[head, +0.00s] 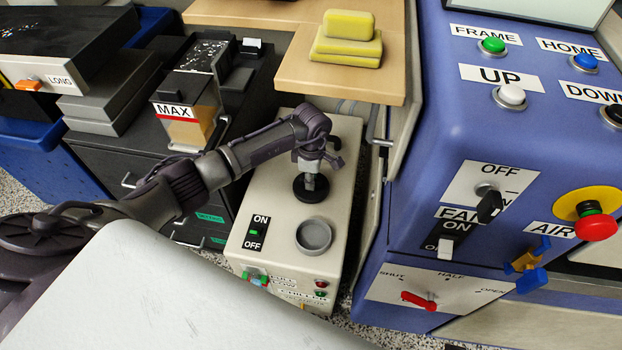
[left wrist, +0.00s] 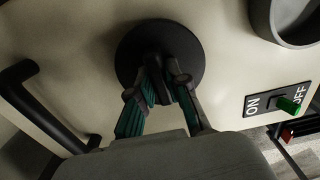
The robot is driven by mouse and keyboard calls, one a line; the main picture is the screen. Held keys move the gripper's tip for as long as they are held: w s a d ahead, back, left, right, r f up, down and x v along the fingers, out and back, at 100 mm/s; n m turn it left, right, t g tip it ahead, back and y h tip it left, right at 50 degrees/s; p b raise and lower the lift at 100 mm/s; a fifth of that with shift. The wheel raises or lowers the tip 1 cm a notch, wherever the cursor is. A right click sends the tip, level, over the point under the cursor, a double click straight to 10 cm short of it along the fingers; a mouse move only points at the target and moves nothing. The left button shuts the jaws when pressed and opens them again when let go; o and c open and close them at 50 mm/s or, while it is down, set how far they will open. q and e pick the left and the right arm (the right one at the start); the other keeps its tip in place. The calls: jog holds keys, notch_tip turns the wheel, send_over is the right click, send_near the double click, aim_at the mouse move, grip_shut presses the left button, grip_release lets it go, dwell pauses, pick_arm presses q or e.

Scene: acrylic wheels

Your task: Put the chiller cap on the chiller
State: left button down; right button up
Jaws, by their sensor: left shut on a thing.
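The chiller (head: 285,215) is a cream box with an ON/OFF switch on its top. A grey round filler neck (head: 313,236) stands open on its top, and its rim also shows at the upper right of the left wrist view (left wrist: 290,22). The chiller cap (head: 312,190) is a black disc with a raised grip, behind the neck in the head view. My left gripper (head: 311,170) is shut on the cap's grip; its fingers (left wrist: 168,82) close around it in the left wrist view. I cannot tell whether the disc (left wrist: 135,50) touches the chiller top. My right gripper is out of view.
A blue control panel (head: 430,190) stands close at the right of the chiller. A wooden shelf (head: 300,75) with yellow sponges (head: 347,42) overhangs the back. A black handle (left wrist: 40,105) shows in the left wrist view.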

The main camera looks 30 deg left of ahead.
pick_arm(q)
jog(key=shift+f, duration=0.1)
jog(key=c, duration=1.1)
grip_release()
jog(key=shift+c, duration=0.2)
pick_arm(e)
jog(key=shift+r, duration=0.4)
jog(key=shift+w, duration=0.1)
pick_arm(q)
notch_tip(320, 180, up, 12)
jog(key=p, duration=0.2)
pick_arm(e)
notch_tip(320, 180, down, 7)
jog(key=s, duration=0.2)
